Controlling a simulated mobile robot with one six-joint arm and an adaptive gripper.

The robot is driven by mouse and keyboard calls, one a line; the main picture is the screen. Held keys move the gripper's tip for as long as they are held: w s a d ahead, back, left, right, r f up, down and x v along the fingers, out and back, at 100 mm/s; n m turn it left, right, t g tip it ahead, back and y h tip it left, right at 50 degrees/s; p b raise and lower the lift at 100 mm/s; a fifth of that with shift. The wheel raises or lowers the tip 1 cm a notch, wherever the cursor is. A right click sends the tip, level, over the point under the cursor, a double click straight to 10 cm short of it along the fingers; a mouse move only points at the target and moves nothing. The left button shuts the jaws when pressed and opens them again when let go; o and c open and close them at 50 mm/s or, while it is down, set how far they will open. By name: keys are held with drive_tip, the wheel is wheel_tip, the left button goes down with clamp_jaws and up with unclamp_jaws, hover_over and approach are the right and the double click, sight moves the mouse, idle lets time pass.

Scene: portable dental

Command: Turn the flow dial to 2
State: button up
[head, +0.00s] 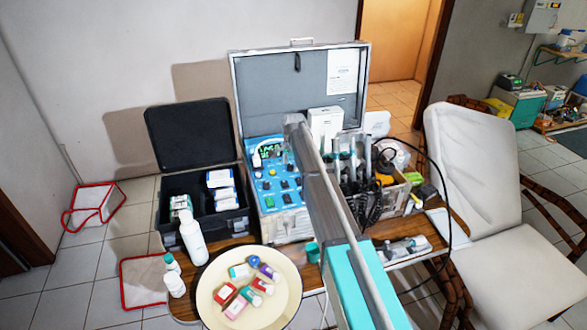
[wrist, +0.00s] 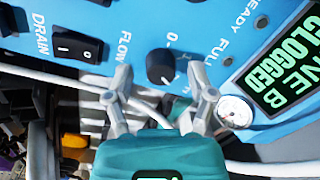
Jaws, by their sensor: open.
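The flow dial (wrist: 160,66) is a round black knob on the blue panel (wrist: 150,20), beside the printed word FLOW. A 0 mark shows by its upper edge; a small pale mark shows at its lower right. I cannot read which number it points to. My gripper (wrist: 160,78) is open, with one grey finger on each side of the dial. The fingers appear apart from the knob, and nothing is held. In the head view, the blue panel (head: 270,173) sits in the open case, partly hidden by my arm.
Near the dial are a DRAIN rocker switch (wrist: 75,44), a round gauge (wrist: 235,110) and a green screen (wrist: 285,75) reading CLOGGED. A pale hose (wrist: 60,76) crosses below the panel. A round tray (head: 211,312) and white bottle (head: 193,238) stand in front.

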sight(290, 165)
drive_tip(key=shift+n, duration=0.5)
drive_tip(key=n, duration=1)
drive_tip(key=shift+n+g, duration=0.3)
drive_tip(key=shift+n, duration=0.1)
drive_tip(key=n, duration=0.5)
drive_tip(key=shift+n, duration=0.4)
drive_tip(key=n, duration=0.6)
drive_tip(key=shift+h, duration=0.3)
wheel_tip(290, 165, up, 14)
drive_tip(key=p, duration=1.4)
drive_tip(key=s+d+f+m+b, duration=0.3)
drive_tip(key=s+f+b, duration=0.1)
drive_tip(key=s, duration=0.5)
drive_tip(key=s+d+f+m+b, duration=0.3)
drive_tip(key=s+d+f+b, duration=0.1)
drive_tip(key=s, duration=0.6)
drive_tip(key=s+d+f+m+b, duration=0.3)
drive_tip(key=s+f+m+b, duration=0.1)
drive_tip(key=s, duration=0.6)
drive_tip(key=shift+s+d, duration=0.25)
drive_tip(key=shift+f, duration=0.1)
